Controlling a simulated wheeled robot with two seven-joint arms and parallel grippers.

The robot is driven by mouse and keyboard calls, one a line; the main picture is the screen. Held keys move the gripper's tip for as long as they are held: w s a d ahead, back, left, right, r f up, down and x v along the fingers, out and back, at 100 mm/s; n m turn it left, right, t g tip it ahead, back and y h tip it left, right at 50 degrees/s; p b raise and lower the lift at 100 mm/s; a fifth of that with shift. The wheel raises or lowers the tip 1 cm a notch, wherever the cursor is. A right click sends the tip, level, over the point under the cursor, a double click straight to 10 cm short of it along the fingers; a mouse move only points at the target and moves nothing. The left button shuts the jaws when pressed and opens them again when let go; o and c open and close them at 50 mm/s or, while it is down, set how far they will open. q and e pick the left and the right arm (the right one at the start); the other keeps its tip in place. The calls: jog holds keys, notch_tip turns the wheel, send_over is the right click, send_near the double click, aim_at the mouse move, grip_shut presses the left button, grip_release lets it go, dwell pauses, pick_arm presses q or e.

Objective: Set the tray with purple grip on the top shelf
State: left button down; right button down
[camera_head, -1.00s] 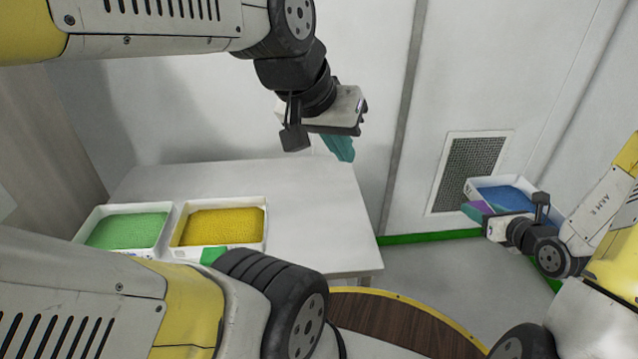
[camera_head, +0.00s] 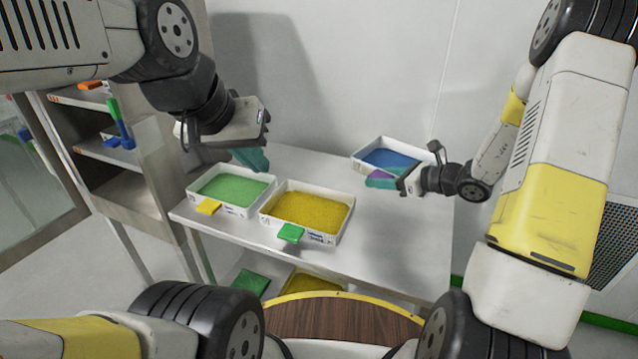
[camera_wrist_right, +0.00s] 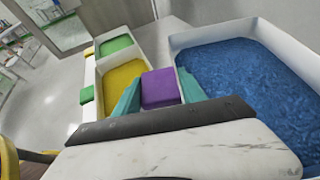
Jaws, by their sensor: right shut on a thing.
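The tray with purple grip (camera_head: 394,144) is white with blue granules inside. My right gripper (camera_head: 384,178) is shut on its purple grip (camera_wrist_right: 160,88), with teal fingers on either side in the right wrist view. In the head view the tray appears over the right back part of the table; I cannot tell how far above the top it is. The shelf unit (camera_head: 118,184) stands at the left, with a few levels showing; its upper part is hidden by my left arm. My left gripper (camera_head: 250,160) hangs above the green tray, its teal fingers seen edge-on.
A table (camera_head: 400,245) bears a tray of green granules (camera_head: 228,211) with a yellow grip and a tray of yellow granules (camera_head: 335,243) with a green grip. Small coloured items (camera_head: 118,125) sit on the shelves. The table's right front is clear.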

aim_at(374, 216)
jog(key=shift+w+a+n+g+y, duration=0.25)
jog(key=shift+a+n+g+y, duration=0.15)
jog(key=shift+n+g, duration=0.35)
jog(key=shift+d+f+n+g+y, duration=0.1)
jog(key=shift+n+g+y, duration=0.3)
jog(key=shift+n+g, duration=0.4)
jog(key=shift+f, duration=0.2)
jog(key=shift+n+g, duration=0.25)
notch_tip(374, 216, down, 10)
jog(key=shift+d+r, duration=0.15)
jog(key=c, duration=0.7)
grip_release()
jog(key=shift+o, duration=0.2)
jog(key=shift+s, duration=0.1)
